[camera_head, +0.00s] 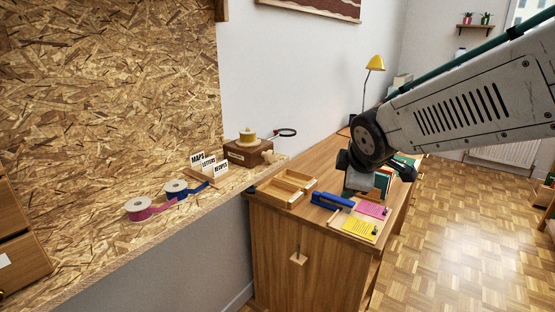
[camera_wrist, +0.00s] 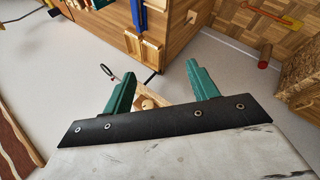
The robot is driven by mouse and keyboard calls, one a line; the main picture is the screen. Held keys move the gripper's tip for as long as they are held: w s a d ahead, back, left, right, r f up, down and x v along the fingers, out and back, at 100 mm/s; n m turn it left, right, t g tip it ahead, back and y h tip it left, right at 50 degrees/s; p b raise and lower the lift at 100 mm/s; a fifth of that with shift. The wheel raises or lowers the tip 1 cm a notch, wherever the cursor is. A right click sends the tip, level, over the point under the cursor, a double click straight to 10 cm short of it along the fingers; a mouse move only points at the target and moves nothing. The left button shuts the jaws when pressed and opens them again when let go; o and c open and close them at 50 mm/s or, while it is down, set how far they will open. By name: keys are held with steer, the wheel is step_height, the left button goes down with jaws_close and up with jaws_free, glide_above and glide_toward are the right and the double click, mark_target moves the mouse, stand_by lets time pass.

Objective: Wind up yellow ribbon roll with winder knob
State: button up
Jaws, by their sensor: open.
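The yellow ribbon roll (camera_head: 247,137) stands on top of a brown wooden box (camera_head: 240,153) at the far right end of the chipboard shelf, in the head view. A pale wooden winder knob (camera_head: 268,156) sits at the right side of this box. In the wrist view a small pale rounded wooden piece (camera_wrist: 149,104) shows between the fingers, partly hidden by my gripper; I cannot tell for certain that it is the knob. My gripper (camera_wrist: 160,70) has two green fingers spread apart with nothing held. In the head view my gripper hangs over the cabinet, right of the box and apart from it.
A magnifying glass (camera_head: 286,132) sticks out behind the box. Card holders (camera_head: 207,169), a blue ribbon roll (camera_head: 175,187) and a pink one (camera_head: 139,208) stand left on the shelf. The cabinet holds a wooden tray (camera_head: 280,194), blue stapler (camera_head: 332,201) and yellow lamp (camera_head: 375,63).

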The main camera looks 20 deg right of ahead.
steer(key=w+n+t+y, duration=0.1)
steer(key=w+n+t, duration=0.2)
steer(key=w+n, duration=0.5)
steer(key=n+t+y, duration=0.4)
steer(key=n+y, duration=0.8)
steer(key=n, duration=1)
glide_toward(272, 158)
steer(key=w, duration=0.1)
steer(key=x, duration=0.8)
steer(key=shift+s+a, duration=0.2)
steer(key=shift+c, duration=0.3)
steer(key=c, duration=0.9)
